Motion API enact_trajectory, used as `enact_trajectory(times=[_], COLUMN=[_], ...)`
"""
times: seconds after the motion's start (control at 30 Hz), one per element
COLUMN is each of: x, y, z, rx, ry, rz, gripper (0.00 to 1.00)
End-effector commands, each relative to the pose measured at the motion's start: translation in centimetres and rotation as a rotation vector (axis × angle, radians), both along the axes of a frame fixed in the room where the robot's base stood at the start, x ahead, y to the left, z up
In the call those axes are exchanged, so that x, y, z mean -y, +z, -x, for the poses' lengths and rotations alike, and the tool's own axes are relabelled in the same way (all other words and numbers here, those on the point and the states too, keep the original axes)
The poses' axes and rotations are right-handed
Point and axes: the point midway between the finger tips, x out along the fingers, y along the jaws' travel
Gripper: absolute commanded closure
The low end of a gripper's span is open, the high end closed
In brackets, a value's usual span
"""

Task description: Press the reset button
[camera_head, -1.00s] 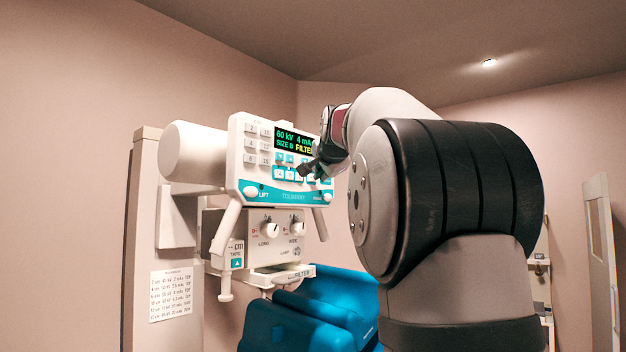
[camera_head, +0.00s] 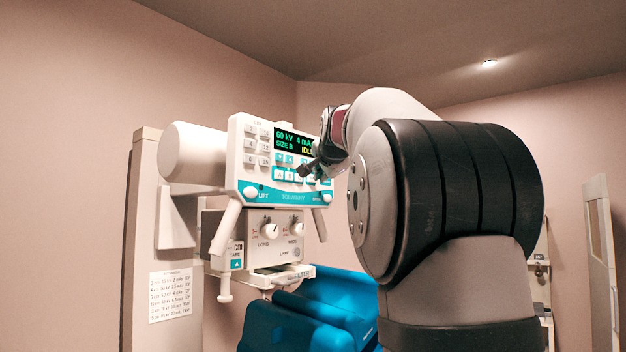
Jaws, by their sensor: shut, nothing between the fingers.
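A white control panel (camera_head: 242,160) with a teal lower band stands left of centre in the head view. Its dark display (camera_head: 290,140) reads 60 kV, 4 mA, SIZE B and IDLE, partly cut off by my arm. Grey keys (camera_head: 250,145) fill its left side, with teal and white keys below the display. I cannot read which key is the reset button. My gripper (camera_head: 302,172) is shut, its dark fingertips at the lower right keys. Contact with a key cannot be made out. My arm hides the panel's right edge.
Below the panel is a knob box (camera_head: 262,245) with a filter tray (camera_head: 290,275) under it. A blue padded seat (camera_head: 330,300) stands beneath. A white column (camera_head: 150,230) with a printed chart (camera_head: 171,295) is at left. My arm fills the right middle.

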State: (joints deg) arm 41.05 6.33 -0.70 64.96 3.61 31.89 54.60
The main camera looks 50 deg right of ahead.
Motion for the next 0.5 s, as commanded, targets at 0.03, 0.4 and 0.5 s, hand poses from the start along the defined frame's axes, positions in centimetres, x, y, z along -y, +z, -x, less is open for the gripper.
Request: enact_trajectory(times=[0.03, 0.4, 0.5], x=[0.04, 0.11, 0.12], y=[0.1, -0.01, 0.01], z=[0.4, 1.03, 1.08], rx=[0.001, 0.0, 0.001], ry=[-0.001, -0.001, -0.001], rz=[0.0, 0.0, 0.0], gripper=[1.0, 1.0, 1.0])
